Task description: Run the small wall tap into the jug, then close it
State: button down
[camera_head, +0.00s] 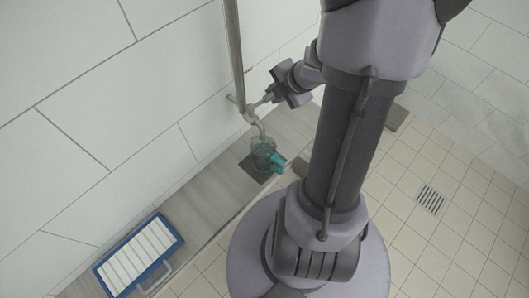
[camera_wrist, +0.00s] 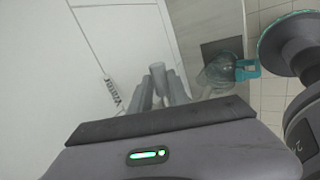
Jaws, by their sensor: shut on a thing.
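The small wall tap (camera_head: 253,113) sits at the foot of a vertical pipe, its curved spout pointing down over the jug. The jug (camera_head: 263,150) is clear with a teal handle and stands upright under the spout. It also shows in the wrist view, where the jug (camera_wrist: 215,72) is right of the fingers. My gripper (camera_head: 271,98) reaches the tap from the right and is shut on its handle (camera_head: 264,101). In the wrist view my gripper (camera_wrist: 158,92) has a pale grey cylindrical part between its fingers. I cannot tell whether water runs or how full the jug is.
The jug stands on a dark square plate (camera_head: 246,168) on a grey ledge (camera_head: 208,189) along the tiled wall. A blue-framed white slatted tray (camera_head: 140,255) lies at lower left. A metal pipe (camera_head: 233,50) rises above the tap. A drain grate (camera_head: 430,199) is in the floor.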

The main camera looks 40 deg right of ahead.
jog(key=shift+w+r+n+y+p, duration=0.2)
jog(key=shift+w+n+y+p, duration=0.15)
jog(key=shift+n+p, duration=0.15)
jog(key=shift+w+f+n+y, duration=0.2)
jog(key=shift+w+n+y, duration=0.05)
jog(key=shift+n, duration=0.15)
jog(key=shift+r+p, duration=0.15)
jog(key=shift+p, duration=0.45)
jog(key=shift+w+d, duration=0.1)
jog(key=c, duration=1.3)
grip_release()
jog(key=shift+o, duration=0.8)
jog(key=shift+w+f, duration=0.2)
jog(key=shift+s, duration=0.15)
